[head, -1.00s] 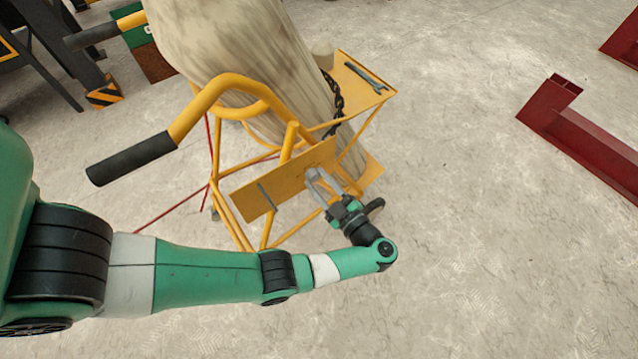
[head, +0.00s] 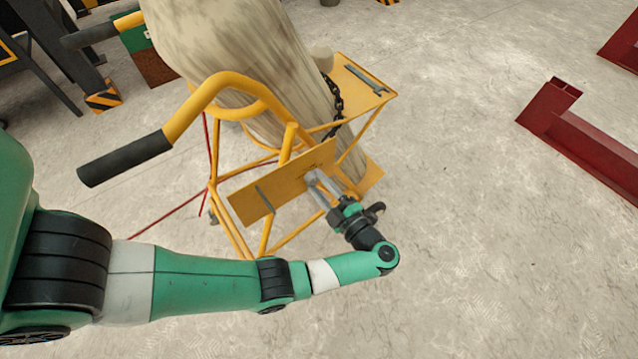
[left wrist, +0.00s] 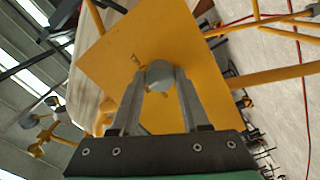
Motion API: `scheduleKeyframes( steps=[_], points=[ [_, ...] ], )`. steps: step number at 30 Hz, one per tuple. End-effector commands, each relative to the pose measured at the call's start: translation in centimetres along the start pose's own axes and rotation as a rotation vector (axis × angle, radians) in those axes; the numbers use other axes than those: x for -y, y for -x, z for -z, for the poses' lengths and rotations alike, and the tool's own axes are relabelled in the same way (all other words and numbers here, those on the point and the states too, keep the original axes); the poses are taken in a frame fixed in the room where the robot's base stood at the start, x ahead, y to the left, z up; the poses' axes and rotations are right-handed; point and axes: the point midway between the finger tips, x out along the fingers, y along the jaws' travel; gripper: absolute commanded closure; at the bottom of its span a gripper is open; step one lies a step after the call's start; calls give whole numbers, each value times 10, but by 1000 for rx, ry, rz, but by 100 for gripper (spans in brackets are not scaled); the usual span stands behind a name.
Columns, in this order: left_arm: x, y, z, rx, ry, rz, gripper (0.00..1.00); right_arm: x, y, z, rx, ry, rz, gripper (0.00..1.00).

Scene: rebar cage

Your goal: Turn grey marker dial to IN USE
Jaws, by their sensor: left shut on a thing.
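The grey marker dial (left wrist: 160,74) sits on the yellow plate (left wrist: 125,60) of the cart. In the left wrist view it lies between the fingertips of my left gripper (left wrist: 158,80), which is shut on it. In the head view my left gripper (head: 314,180) reaches the right part of the yellow plate (head: 262,203) from the lower right, and its fingers mostly cover the dial. Small dark marks show on the plate by the dial, too small to read. My right gripper is not in view.
The yellow cart has a handle with a black grip (head: 125,158) and carries a large pale cylinder (head: 240,50). A wrench (head: 366,80) lies on its shelf (head: 352,92), beside a dark chain (head: 334,100). A red beam (head: 590,150) lies at the right. Floor between is clear.

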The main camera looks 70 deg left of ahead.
Motion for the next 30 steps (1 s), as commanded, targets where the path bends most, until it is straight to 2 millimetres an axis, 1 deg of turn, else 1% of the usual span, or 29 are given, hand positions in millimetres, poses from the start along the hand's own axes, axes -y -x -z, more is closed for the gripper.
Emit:
scheduleKeyframes(
  steps=[6, 7, 9, 12, 20, 22, 26, 29, 30],
  points=[
    [0, 0, 0, 0, -1, 0, 100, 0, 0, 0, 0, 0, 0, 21],
    [0, 0, 0, 0, -1, 0, 53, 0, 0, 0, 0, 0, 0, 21],
    [0, 0, 0, 0, -1, 0, 40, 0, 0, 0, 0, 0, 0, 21],
    [0, 0, 0, 0, -1, 0, 24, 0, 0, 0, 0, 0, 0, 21],
    [0, 0, 0, 0, -1, 0, 24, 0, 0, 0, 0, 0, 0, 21],
    [-4, 0, 2, 0, -1, 0, 24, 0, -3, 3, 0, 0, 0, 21],
    [-21, 0, 12, 1, -1, 0, 24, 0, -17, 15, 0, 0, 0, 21],
    [-40, 2, 23, 2, 0, -2, 24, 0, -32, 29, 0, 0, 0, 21],
    [-46, 6, 29, 4, 0, -3, 24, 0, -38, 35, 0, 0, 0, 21]
  ],
)
